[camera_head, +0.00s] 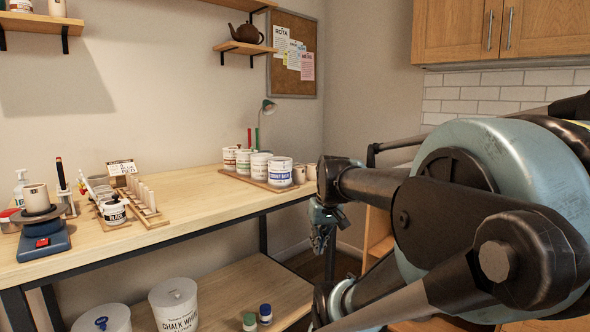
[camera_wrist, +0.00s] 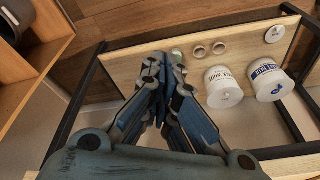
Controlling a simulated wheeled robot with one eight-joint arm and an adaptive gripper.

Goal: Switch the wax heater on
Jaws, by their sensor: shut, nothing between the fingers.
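A blue box with a red switch (camera_head: 42,242), which looks like the wax heater, stands at the front left of the table in the head view. A dark round plate (camera_head: 38,216) with a beige cup on it sits on top of the box. I cannot tell the switch's position. My gripper (camera_head: 322,248) hangs beyond the table's right end, far from the blue box. In the wrist view my gripper (camera_wrist: 165,64) has its fingers together, with nothing between them. The blue box does not show in the wrist view.
Tools, a black-labelled tub (camera_head: 113,212) and a wooden rack (camera_head: 146,203) stand right of the heater. White tubs (camera_head: 280,172) line the table's back right. The lower shelf (camera_head: 235,288) holds buckets and small jars. The table's front middle is clear.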

